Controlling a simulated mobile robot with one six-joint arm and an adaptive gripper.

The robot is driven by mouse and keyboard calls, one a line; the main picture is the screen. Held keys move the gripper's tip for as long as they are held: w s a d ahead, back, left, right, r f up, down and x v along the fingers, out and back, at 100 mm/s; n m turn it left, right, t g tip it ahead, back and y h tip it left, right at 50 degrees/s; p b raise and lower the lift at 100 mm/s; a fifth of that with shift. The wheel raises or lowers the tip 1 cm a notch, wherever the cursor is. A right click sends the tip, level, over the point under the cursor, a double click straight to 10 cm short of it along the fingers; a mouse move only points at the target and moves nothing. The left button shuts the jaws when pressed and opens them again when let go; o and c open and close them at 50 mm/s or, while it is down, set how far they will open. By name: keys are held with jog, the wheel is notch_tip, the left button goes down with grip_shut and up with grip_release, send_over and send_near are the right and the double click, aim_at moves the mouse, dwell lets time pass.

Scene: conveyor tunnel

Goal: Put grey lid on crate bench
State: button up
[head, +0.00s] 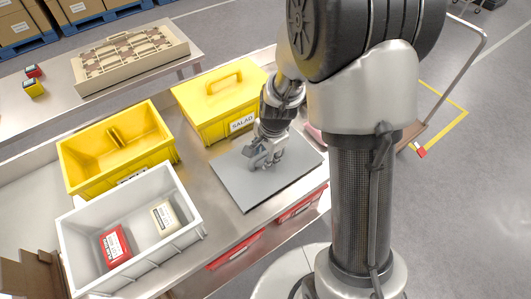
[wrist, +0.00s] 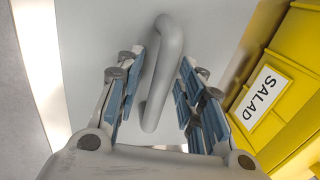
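The grey lid (head: 238,188) lies flat on the metal bench, in front of the lidded yellow crate. In the wrist view the lid (wrist: 105,35) fills the middle, with its upright bar handle (wrist: 162,75). My gripper (head: 262,158) is down over the lid. In the wrist view my gripper (wrist: 155,92) is open, its blue-padded fingers on either side of the handle, with a gap to each. An open grey crate (head: 187,238) stands on the bench to the left, holding a red packet (head: 115,246) and a cream packet (head: 165,218).
An open yellow crate (head: 75,172) with a divider stands behind the grey crate. The lidded yellow crate (head: 212,128) marked SALAD is close to the lid, on the right in the wrist view. A beige tray (head: 84,88) is on the back table. Red bins (head: 237,250) sit below the bench edge.

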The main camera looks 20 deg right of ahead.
jog(key=s+r+n+t+p, duration=0.15)
jog(key=s+r+n, duration=0.3)
jog(key=r, duration=0.75)
jog(key=s+r+n+p, duration=0.3)
jog(key=s+r, duration=0.3)
jog(key=r, duration=0.5)
jog(key=s+r+n, duration=0.2)
jog(key=s+n, duration=0.1)
jog(key=s, duration=0.2)
jog(key=s+r+n+t, duration=0.1)
jog(key=s+r+n, duration=0.2)
jog(key=s, duration=0.3)
jog(key=shift+a+n+h, duration=0.3)
jog(key=shift+n, duration=0.15)
jog(key=shift+f, duration=0.1)
